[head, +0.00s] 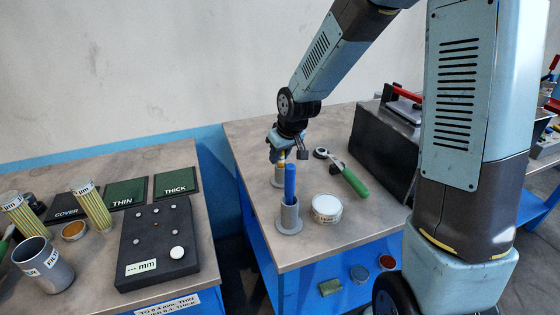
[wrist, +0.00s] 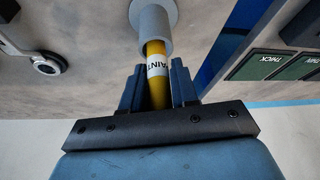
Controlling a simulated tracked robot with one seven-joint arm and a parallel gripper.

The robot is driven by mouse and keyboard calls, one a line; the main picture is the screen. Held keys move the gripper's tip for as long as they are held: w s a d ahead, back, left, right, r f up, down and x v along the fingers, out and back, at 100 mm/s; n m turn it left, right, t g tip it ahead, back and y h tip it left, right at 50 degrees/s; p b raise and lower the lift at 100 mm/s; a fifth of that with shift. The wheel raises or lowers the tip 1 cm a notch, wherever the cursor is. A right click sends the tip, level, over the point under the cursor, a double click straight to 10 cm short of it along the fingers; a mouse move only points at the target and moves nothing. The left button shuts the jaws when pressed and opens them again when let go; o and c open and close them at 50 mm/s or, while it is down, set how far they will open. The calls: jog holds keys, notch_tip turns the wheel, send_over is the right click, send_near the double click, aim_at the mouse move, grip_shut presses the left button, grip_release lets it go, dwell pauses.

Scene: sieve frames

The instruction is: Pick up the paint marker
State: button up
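The paint marker is yellow with a white label reading "PAINT" and stands in a grey tubular holder (head: 278,177). In the wrist view the marker (wrist: 157,88) runs between my two fingers, and its far end is inside the holder (wrist: 152,28). My gripper (wrist: 156,72) is closed up around it, one finger on each side, with hardly any gap.
A white round tin (head: 326,208) and a green-handled tool (head: 354,181) lie to the right. A dark case (head: 385,142) stands behind them. A second table with sieve items is at left.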

grip_shut()
notch_tip(320, 180, up, 10)
dwell(0.6)
